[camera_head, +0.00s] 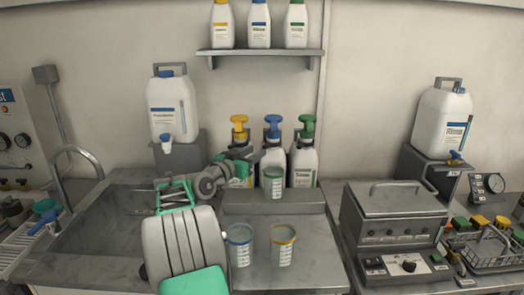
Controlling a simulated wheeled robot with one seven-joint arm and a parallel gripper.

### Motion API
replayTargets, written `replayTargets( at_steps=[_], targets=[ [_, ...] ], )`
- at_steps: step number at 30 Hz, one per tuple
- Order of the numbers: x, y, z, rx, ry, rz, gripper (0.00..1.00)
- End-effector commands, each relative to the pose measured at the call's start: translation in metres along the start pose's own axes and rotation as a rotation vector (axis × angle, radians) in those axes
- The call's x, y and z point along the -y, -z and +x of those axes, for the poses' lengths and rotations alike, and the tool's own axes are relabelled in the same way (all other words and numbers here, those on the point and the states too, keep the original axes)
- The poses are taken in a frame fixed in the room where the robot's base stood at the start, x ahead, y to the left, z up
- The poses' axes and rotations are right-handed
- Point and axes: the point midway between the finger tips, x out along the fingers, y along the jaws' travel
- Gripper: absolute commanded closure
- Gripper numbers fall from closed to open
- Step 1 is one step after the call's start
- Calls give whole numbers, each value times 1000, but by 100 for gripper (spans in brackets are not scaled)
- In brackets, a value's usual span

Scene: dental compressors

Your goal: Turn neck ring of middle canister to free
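Three white canisters with pump heads stand in a row on a grey step at the wall. The middle canister (274,157) has a blue pump head and neck ring (273,132). The left canister (240,172) has a yellow head, and the right canister (304,162) a green one. A green-marked cup (273,183) stands in front of the middle canister and hides its lower part. My gripper (250,156) is small and dark, in front of the left canister near the middle one's left side. Its fingers are too small to show whether they are open, or whether they touch anything.
A blue-rimmed cup (240,246) and a yellow-rimmed cup (282,244) stand on the counter in front of the step (290,205). A sink (95,222) lies left, a lidded grey device (395,215) right. A shelf (260,53) with three bottles hangs above the canisters.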

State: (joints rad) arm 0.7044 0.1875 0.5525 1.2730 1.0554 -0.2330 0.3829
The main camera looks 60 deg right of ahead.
Motion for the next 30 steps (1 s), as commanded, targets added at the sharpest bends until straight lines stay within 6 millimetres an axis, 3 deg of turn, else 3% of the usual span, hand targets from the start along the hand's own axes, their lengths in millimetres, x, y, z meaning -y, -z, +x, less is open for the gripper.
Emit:
replayTargets(
  at_steps=[7,17,30],
  targets=[
    [0,1,45,3,0,-1,64],
    [1,0,53,3,3,-2,64],
    [1,0,53,3,3,-1,99]
  ],
)
